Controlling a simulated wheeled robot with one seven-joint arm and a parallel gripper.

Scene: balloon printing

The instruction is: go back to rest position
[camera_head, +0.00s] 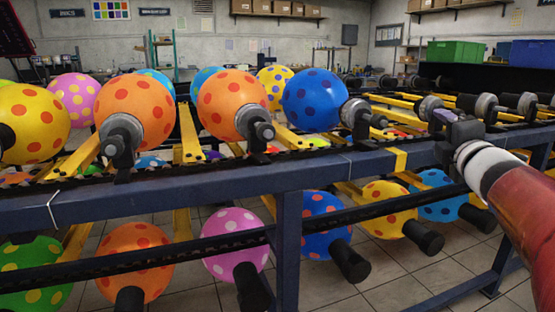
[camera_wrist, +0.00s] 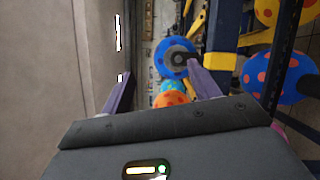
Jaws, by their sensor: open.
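My gripper (camera_head: 446,118) is at the right of the head view, just above the front rail of the rack (camera_head: 330,165). My arm reaches in from the right edge. In the wrist view my gripper (camera_wrist: 163,84) has its two purple fingers wide apart, with nothing held between them. Beyond the fingertips, a blue balloon (camera_wrist: 168,66) shows, apart from the gripper.
Orange dotted balloons (camera_head: 136,105) and a yellow one (camera_head: 35,122) sit on the upper level. More balloons, including a pink one (camera_head: 235,240), hang below. Empty holders (camera_head: 489,106) stand at the right. Tiled floor (camera_head: 400,285) shows in front.

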